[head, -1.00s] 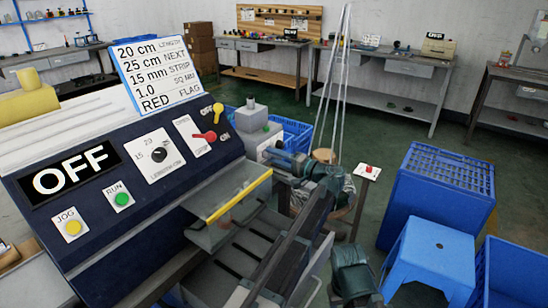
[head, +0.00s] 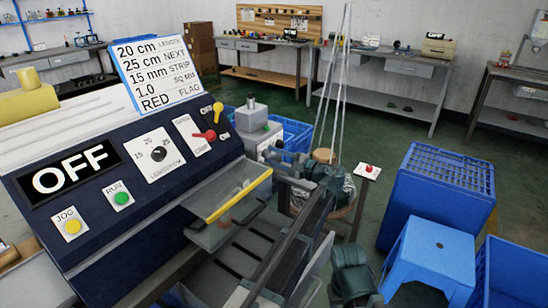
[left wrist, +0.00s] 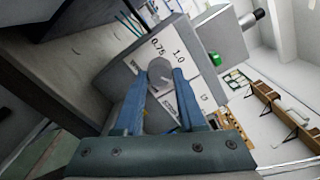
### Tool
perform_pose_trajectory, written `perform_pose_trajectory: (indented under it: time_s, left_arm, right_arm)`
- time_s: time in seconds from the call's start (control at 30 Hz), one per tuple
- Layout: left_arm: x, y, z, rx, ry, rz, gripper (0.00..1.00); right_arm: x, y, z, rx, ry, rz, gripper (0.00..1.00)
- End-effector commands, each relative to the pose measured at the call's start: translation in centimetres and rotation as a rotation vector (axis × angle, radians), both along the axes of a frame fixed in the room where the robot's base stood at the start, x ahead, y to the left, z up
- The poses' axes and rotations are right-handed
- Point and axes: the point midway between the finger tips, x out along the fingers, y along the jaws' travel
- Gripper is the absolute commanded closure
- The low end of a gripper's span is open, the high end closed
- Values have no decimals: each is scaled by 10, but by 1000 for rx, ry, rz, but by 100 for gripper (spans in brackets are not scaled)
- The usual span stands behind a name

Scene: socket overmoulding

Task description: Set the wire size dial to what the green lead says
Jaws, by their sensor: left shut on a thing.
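My left gripper (head: 281,156) is at the right end of the navy machine, by a grey box (head: 250,140) with a green button. In the left wrist view its two blue fingers (left wrist: 164,76) are shut on a grey round knob (left wrist: 160,67). The knob stands on a white dial plate (left wrist: 184,62) marked 0.75 and 1.0, with further marks partly hidden by the fingers. I cannot tell where its pointer stands. A card (head: 157,72) on the machine reads 20 cm, 25 cm, 15 mm, 1.0 and RED. I cannot make out a green lead.
The machine panel has an OFF display (head: 68,171), a length dial (head: 158,154), a red lever (head: 206,135) and JOG and RUN buttons. A clear guard with a yellow edge (head: 239,194) sits below the gripper. Blue crates (head: 437,197) and a blue stool (head: 432,258) stand right.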

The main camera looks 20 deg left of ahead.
Motion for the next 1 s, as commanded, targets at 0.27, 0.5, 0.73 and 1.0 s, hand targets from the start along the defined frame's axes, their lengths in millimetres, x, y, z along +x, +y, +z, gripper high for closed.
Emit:
perform_pose_trajectory:
  time_s: [0.27,0.5,0.73,1.0]
  left_arm:
    - [0,-1,-1,8,32,-2,100]
    - [0,-1,-1,8,32,-2,100]
    - [0,-1,-1,10,32,-1,37]
    - [0,0,0,10,31,0,32]
  right_arm:
    - [0,0,0,0,0,0,50]
    - [0,0,0,0,0,0,50]
    - [0,0,0,0,0,0,50]
    - [0,0,0,0,0,0,50]
